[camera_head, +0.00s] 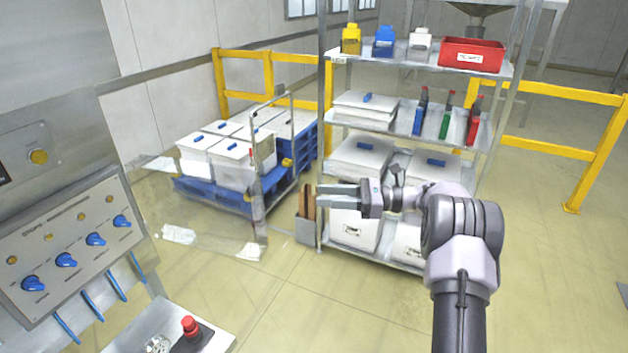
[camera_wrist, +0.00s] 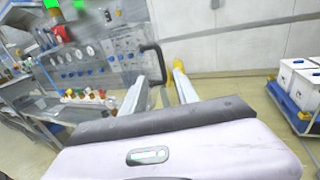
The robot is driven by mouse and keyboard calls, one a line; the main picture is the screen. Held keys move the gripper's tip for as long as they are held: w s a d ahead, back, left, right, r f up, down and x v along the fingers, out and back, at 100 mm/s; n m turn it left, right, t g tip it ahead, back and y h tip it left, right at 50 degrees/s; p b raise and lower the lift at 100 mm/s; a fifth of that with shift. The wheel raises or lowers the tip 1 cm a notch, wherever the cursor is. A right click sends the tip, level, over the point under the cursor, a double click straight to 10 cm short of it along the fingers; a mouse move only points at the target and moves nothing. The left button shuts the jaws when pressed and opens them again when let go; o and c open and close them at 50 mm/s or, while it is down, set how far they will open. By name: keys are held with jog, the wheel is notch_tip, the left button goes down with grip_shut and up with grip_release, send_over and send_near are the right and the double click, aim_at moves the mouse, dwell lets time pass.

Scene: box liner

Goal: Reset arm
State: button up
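My gripper (camera_head: 318,195) is held out level toward the left, in front of the metal shelf rack (camera_head: 322,120). Its two fingers are apart with nothing between them. In the wrist view the fingers (camera_wrist: 163,80) also stand apart and empty, pointing toward a grey control panel (camera_wrist: 95,62). The arm is bent, and its forearm passes before the lower shelves on the right. The gripper appears clear of the rack, though the exact gap cannot be told.
White lidded boxes (camera_head: 232,163) stand on a blue pallet (camera_head: 216,196) at left. A panel with blue knobs (camera_head: 66,260) and a red button (camera_head: 190,325) are at front left. Yellow railings (camera_head: 598,150) run behind. Floor at centre front is clear.

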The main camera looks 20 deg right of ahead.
jog(key=s+a+r+n+g+h+b, duration=0.1)
jog(key=s+a+n+g+h+b, duration=0.2)
jog(key=s+a, duration=0.4)
jog(key=s+a+r+n+g+h+b, duration=0.1)
jog(key=s+a+r+n+h+b, duration=0.1)
jog(key=s+a+n+h, duration=0.4)
jog(key=s+f+n+t+h+b, duration=0.1)
jog(key=s+f+n+h+b, duration=0.1)
jog(key=s, duration=1)
jog(key=s+f+n+t+h+b, duration=0.2)
jog(key=s+f+n, duration=0.4)
jog(key=s, duration=0.6)
jog(key=shift+d+f+n+h, duration=0.2)
jog(key=shift+n+h, duration=0.3)
jog(key=shift+h, duration=0.4)
